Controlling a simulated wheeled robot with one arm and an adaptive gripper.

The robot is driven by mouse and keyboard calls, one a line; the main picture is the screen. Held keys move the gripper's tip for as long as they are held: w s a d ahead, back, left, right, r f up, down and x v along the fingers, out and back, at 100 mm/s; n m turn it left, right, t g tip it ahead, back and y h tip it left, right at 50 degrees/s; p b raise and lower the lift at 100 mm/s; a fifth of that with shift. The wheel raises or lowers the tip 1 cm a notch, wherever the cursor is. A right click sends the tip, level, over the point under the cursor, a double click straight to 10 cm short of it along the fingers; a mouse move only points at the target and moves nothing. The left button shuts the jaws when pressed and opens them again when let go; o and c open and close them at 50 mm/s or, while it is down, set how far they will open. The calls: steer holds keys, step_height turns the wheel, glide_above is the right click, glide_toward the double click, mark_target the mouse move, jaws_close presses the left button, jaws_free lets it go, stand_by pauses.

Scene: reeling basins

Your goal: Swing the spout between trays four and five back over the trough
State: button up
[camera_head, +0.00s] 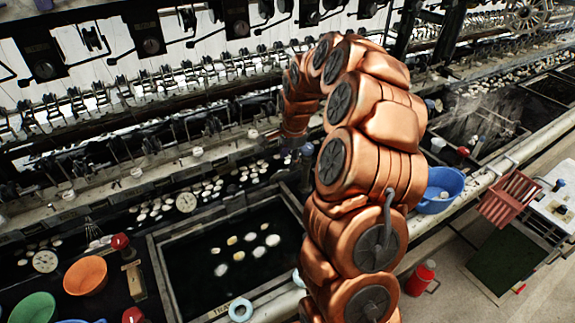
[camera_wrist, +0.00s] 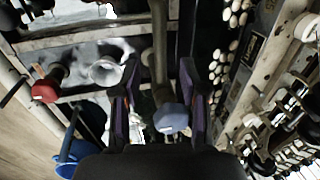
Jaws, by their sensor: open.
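My gripper (camera_wrist: 158,68) is open, with one dark finger on each side of the pipe and knob. I cannot tell whether either finger touches. In the head view my copper arm hides most of the spout, and a blue-grey knob (camera_head: 307,149) shows beside the arm's end. The dark trough (camera_head: 155,212), dotted with white cocoons, runs behind the trays.
A framed tray of dark water (camera_head: 158,265) holds several cocoons. Orange (camera_head: 86,275) and green (camera_head: 34,309) bowls stand at lower left.

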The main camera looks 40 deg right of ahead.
mark_target(287, 170)
steer(key=shift+w+f+p, duration=0.25)
steer(key=shift+f+p, duration=0.25)
steer(key=shift+f, duration=0.75)
steer(key=shift+w+f+p, duration=0.25)
steer(key=shift+f+p, duration=0.25)
steer(key=shift+f, duration=0.75)
jaws_close()
